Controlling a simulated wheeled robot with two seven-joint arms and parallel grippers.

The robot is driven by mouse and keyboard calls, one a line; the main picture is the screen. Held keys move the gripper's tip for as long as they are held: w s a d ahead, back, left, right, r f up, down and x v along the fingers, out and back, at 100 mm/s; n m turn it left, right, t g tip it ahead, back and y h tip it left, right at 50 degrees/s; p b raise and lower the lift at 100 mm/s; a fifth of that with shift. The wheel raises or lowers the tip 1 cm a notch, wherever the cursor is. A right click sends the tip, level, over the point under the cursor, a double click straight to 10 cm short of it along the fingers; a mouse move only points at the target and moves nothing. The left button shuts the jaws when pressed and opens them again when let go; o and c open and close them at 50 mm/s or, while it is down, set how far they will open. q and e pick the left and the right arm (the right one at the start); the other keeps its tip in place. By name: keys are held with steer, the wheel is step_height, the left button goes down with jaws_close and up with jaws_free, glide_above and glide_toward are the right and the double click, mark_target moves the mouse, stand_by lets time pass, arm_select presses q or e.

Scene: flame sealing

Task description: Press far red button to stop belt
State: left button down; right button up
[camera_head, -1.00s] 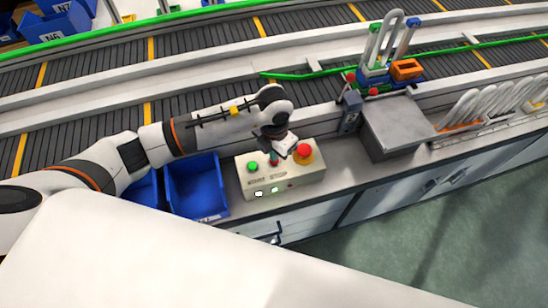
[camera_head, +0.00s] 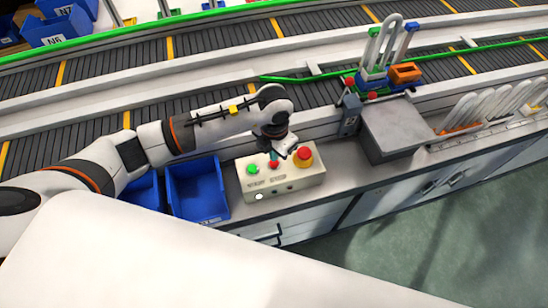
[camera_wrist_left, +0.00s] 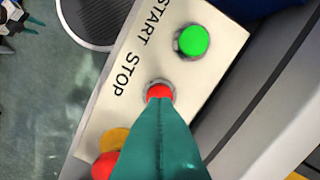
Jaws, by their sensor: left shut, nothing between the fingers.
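A cream control box (camera_head: 300,182) stands on the counter's edge, with a green button (camera_head: 253,169), a small red button (camera_head: 273,165) and a big red mushroom button (camera_head: 305,154) on a yellow base. The wrist view shows START by the green button (camera_wrist_left: 193,41) and STOP by the small red button (camera_wrist_left: 159,90). My left gripper (camera_head: 275,158) is shut and empty, pointing down at the small red button. Its teal fingers (camera_wrist_left: 160,104) cover part of that button; I cannot tell whether they touch. The big red button (camera_wrist_left: 105,165) is beside them.
Blue bins (camera_head: 197,190) stand left of the box. A grey metal block (camera_head: 396,128) and a rack of white loops (camera_head: 490,104) are to the right.

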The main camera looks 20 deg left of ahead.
arm_select(q)
step_height(320, 180, up, 6)
steer(key=p, duration=0.3)
steer(key=shift+f, duration=0.15)
stand_by(0.6)
